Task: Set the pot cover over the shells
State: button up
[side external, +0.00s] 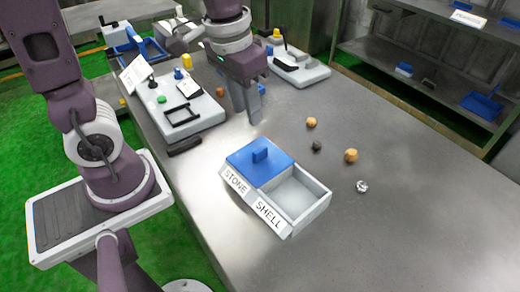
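A blue cover (261,158) with a small upright block handle lies over the left compartment of a pale two-part box. The label in front of that compartment reads STONE (235,181). The right compartment (295,197), labelled SHELL (268,214), is uncovered, and I see nothing inside it. My gripper (248,112) points down above the table, behind and slightly left of the cover, apart from it. Its two fingers look separated, with nothing seen between them. No pot shows under that name; the blue cover is the only lid on the box.
Tan lumps (351,155) and (311,122), a dark lump (317,146) and a silvery piece (362,186) lie right of the box. A pale tray (180,112) with coloured parts stands left; another (300,68) stands behind. The table's front right is clear.

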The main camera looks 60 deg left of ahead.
jog(key=g, duration=0.2)
send_over(260, 149)
notch_tip(260, 149, down, 6)
jog(key=shift+f, duration=0.25)
notch_tip(260, 149, down, 7)
jog(key=shift+r, duration=0.15)
grip_shut()
dwell(0.8)
